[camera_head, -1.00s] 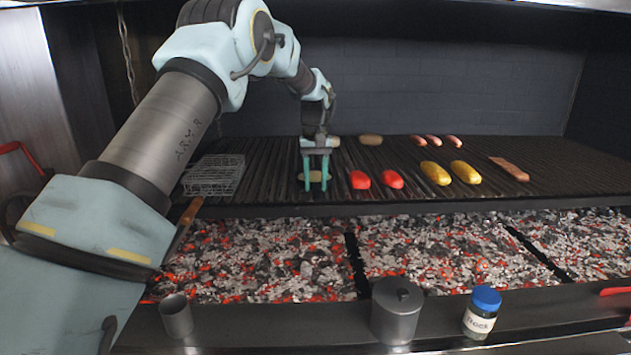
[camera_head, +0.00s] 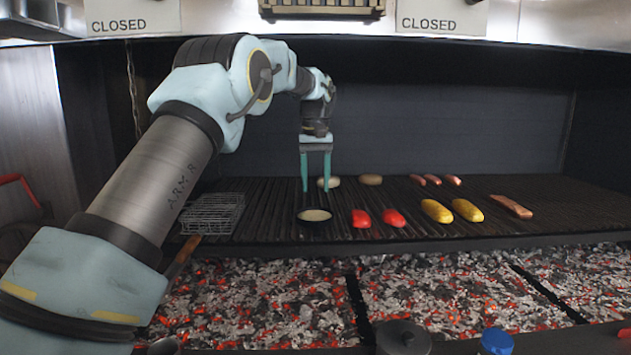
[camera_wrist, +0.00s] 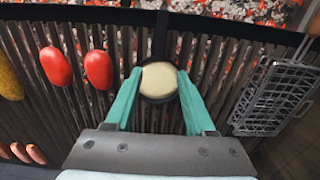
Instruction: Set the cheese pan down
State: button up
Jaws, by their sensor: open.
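The cheese pan (camera_head: 314,222) is a small dark round pan with pale cheese in it. It rests on the grill grate (camera_head: 270,200) near its front edge, left of the red peppers. It also shows in the wrist view (camera_wrist: 158,99), beyond and between the fingertips. My gripper (camera_head: 316,190) is open and empty, with its two teal fingers pointing down above the grate. In the head view the fingertips stand above and behind the pan, apart from it. In the wrist view the gripper (camera_wrist: 159,77) has a finger on either side of the pan.
Round buns (camera_head: 371,180) and small sausages (camera_head: 436,180) lie behind. A wire grill basket (camera_head: 212,213) lies left. Glowing coals (camera_head: 270,300) lie below the grate.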

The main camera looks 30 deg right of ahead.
jog(key=shift+r, duration=0.85)
jog(key=s+a+f, duration=0.1)
jog(key=a+f, duration=0.2)
jog(key=a, duration=0.4)
jog(key=s+a+f+n+g, duration=0.1)
jog(key=a+f, duration=0.3)
jog(key=a, duration=0.3)
jog(key=s+a+f, duration=0.1)
jog(key=a+f, duration=0.2)
jog(key=a, duration=0.4)
jog(key=s+a+f+n+t, duration=0.1)
jog(key=s+a+f, duration=0.1)
jog(key=s+a, duration=0.5)
jog(key=s+a+f+n+t, duration=0.1)
jog(key=s+a+f, duration=0.2)
jog(key=s+a, duration=0.4)
jog(key=a, duration=0.8)
jog(key=shift+s+a+f+n+t, duration=0.3)
jog(key=shift+s+a+n, duration=0.05)
jog(key=shift+a+n, duration=0.05)
jog(key=shift+f, duration=0.1)
